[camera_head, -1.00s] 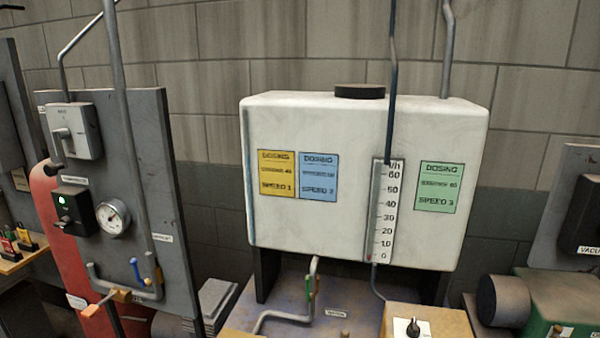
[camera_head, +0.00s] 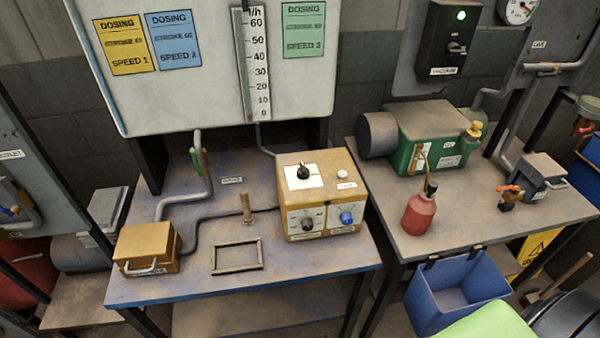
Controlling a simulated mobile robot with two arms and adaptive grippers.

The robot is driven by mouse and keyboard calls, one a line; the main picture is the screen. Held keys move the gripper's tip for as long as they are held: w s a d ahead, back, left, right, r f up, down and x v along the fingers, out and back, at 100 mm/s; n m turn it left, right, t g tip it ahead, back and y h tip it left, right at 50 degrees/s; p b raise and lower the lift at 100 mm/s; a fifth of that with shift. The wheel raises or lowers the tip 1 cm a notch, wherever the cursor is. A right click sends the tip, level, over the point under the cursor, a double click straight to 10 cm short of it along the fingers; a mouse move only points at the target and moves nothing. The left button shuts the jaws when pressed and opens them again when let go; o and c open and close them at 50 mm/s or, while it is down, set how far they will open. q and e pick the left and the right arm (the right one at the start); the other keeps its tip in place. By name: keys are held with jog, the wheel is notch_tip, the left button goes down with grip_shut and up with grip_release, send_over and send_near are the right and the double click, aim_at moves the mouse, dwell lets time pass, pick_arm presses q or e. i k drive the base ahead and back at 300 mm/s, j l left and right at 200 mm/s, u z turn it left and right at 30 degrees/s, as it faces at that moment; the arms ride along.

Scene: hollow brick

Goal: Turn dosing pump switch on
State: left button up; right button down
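A yellow box-shaped pump unit (camera_head: 288,190) stands on the bench in the middle of the head view. On its top is a black rotary switch (camera_head: 303,171) on a white plate, beside a small pale round button (camera_head: 342,174). Its front carries a black dial (camera_head: 308,223) and a blue dial (camera_head: 347,218). The labels on the unit are too small to read. Neither of my grippers is in view.
A white tank (camera_head: 190,95) with dosing cards stands behind the bench (camera_head: 190,290). A smaller yellow box (camera_head: 147,249) sits at the bench's left. The right bench holds a green machine (camera_head: 428,135) and a red bottle (camera_head: 420,212). A blue bin (camera_head: 455,292) is below.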

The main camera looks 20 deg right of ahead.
aim_at(302, 172)
jog(key=i+j, duration=0.15)
jog(key=j+z, duration=0.1)
jog(key=z, duration=0.3)
jog(key=j+z, duration=0.15)
jog(key=z, duration=0.25)
jog(key=j+z, duration=0.15)
jog(key=z, duration=0.25)
jog(key=j+z, duration=0.1)
jog(key=z, duration=0.3)
